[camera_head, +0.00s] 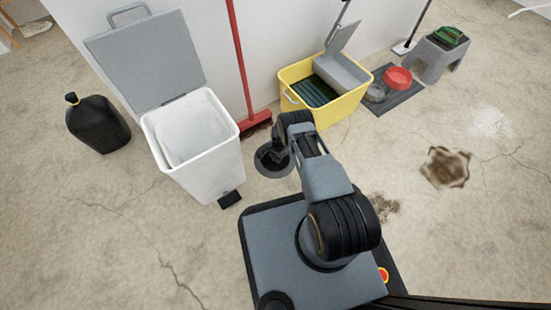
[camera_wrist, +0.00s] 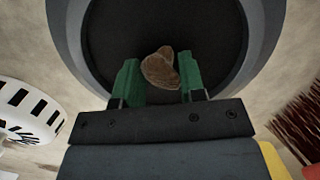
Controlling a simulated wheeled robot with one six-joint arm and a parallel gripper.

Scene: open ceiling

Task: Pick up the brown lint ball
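The brown lint ball (camera_wrist: 161,68) is a small lumpy brown piece. In the wrist view it lies against the dark inside of a round grey-rimmed container (camera_wrist: 72,25). My gripper (camera_wrist: 160,78) has two green fingers spread apart, one on each side of the lint ball, with gaps showing, so it is open. I cannot tell how far above or level with the ball the fingertips are. In the head view the round container (camera_head: 264,163) sits on the floor below my gripper; my arm hides part of it, and the lint ball cannot be made out there.
A white bin (camera_head: 205,165) with its grey lid up stands left. A red broom (camera_head: 254,122) leans behind. A yellow bin (camera_head: 325,115) stands close behind my arm. A black jug (camera_head: 98,125), pet bowls (camera_head: 398,78) and a grey stool (camera_head: 437,55) stand farther off. Floor at right is mostly clear.

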